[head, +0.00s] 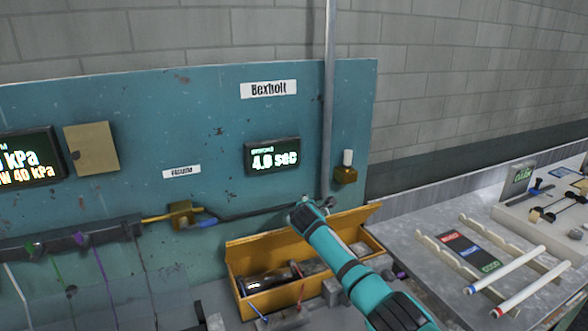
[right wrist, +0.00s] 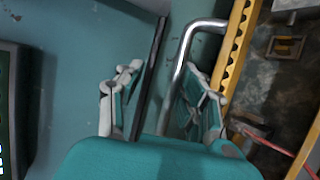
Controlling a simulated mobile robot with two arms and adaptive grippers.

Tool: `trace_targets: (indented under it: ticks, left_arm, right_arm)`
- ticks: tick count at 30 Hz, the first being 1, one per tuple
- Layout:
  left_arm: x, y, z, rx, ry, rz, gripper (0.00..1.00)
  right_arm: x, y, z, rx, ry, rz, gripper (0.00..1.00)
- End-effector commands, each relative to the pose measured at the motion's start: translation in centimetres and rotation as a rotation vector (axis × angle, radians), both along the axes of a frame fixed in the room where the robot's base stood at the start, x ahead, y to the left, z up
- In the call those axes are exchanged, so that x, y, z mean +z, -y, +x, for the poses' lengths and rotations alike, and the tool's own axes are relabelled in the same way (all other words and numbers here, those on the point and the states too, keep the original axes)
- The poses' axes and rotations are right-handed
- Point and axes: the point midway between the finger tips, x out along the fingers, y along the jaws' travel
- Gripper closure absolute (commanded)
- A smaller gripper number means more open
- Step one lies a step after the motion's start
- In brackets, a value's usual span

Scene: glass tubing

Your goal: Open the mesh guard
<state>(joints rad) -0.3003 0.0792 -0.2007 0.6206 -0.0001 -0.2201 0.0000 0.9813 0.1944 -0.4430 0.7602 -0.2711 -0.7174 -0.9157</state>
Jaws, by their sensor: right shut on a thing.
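My right gripper (head: 310,212) is at the back of the open yellow box (head: 290,306), near the blue back panel. In the right wrist view, my right gripper (right wrist: 160,110) has a finger on each side of a bent, shiny metal handle (right wrist: 184,55) and is shut on it. A thin dark bar (right wrist: 152,72) runs beside the handle between the fingers. It looks like the guard's frame seen edge-on, and no mesh face can be made out. In the head view a dark bar (head: 258,213) runs above the box's back edge. My left gripper is not in view.
The box interior is uncovered and holds dark and grey parts. A vertical pipe (head: 328,100) rises behind my gripper. A bench (head: 405,240) with racks and glass tubes stands right.

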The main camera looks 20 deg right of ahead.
Motion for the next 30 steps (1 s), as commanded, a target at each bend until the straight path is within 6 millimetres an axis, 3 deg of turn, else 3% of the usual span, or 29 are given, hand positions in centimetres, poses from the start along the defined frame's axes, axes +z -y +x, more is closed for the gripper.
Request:
trace_targets:
  ticks: [1,16,24,30]
  left_arm:
    - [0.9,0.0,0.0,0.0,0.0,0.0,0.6]
    - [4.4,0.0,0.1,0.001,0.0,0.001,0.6]
    - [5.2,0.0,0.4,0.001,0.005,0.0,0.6]
    - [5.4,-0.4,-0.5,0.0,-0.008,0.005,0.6]
  right_arm:
    - [2.4,-0.8,0.4,0.016,0.031,-0.004,0.79]
    - [4.7,-1.7,-0.6,0.017,0.031,-0.003,0.79]
    - [5.9,-2.2,-1.4,0.012,0.026,-0.001,0.79]
    - [6.6,-2.6,-2.0,0.008,0.022,0.0,0.79]
